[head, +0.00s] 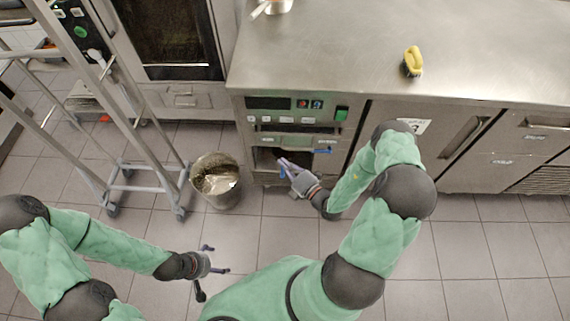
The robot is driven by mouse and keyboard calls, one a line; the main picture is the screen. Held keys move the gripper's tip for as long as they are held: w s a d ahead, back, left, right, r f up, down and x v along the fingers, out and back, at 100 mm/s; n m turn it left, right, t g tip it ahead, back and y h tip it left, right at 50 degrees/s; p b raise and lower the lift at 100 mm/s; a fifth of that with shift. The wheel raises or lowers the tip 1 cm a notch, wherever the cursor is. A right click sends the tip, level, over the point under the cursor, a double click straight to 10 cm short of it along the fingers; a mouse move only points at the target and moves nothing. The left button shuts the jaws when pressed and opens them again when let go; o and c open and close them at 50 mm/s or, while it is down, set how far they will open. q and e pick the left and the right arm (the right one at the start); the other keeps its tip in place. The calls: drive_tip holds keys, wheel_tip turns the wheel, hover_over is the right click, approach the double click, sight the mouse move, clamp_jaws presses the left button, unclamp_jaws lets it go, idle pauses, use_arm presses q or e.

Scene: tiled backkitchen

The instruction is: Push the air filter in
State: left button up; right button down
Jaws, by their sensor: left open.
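A steel unit with a control panel (296,108) is built into the counter front. Below the panel is a low opening (265,157) with a dark inside. I cannot clearly make out the air filter; it may be in this opening, partly hidden by my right gripper. My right gripper (288,168) is at the opening, with its fingers pointing up and left toward it. Whether it touches anything, and how far its fingers are apart, is too small to tell. My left gripper (213,270) is open and empty above the floor tiles, away from the unit.
A metal bin (215,181) stands on the floor left of the unit. A wheeled rack (146,172) is further left, by an oven (165,40). A yellow brush (412,62) lies on the steel counter (330,45). The floor at the right is clear.

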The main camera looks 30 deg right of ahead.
drive_tip(key=w+b, duration=0.4)
drive_tip(key=w, duration=0.6)
drive_tip(key=shift+w+d, duration=0.15)
drive_tip(key=shift+w, duration=0.1)
use_arm(q)
wheel_tip(320, 180, down, 5)
drive_tip(key=shift+r, duration=0.2)
drive_tip(key=shift+r, duration=0.1)
